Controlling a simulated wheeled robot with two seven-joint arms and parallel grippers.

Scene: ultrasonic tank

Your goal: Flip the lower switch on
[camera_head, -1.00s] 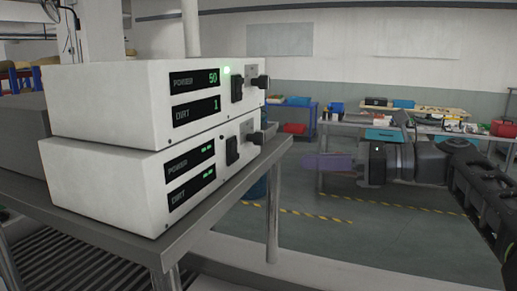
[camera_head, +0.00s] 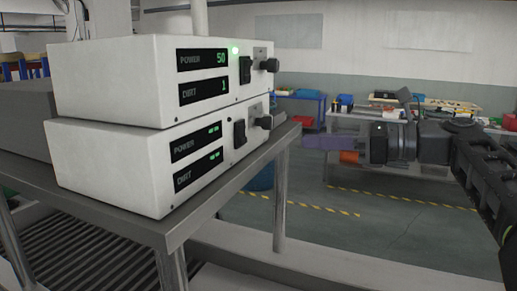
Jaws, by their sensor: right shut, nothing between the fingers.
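Two white control boxes are stacked on a metal table (camera_head: 150,228) at the left. The upper box (camera_head: 110,75) shows POWER 50 and DIRT 1, with a lit green light, a black switch (camera_head: 245,69) and a black knob. The lower box (camera_head: 105,165) has two displays with only dashes, no lit green light that I can see, a black lower switch (camera_head: 239,133) and a black knob (camera_head: 265,122). My right gripper (camera_head: 322,143) is shut and empty. It points left, to the right of the boxes and apart from them. My left gripper is not in view.
The table's right edge and leg (camera_head: 280,195) stand between the boxes and open floor. A blue bin (camera_head: 262,178) is behind the table. Workbenches with tools stand at the back. The air between my right gripper and the switches looks clear.

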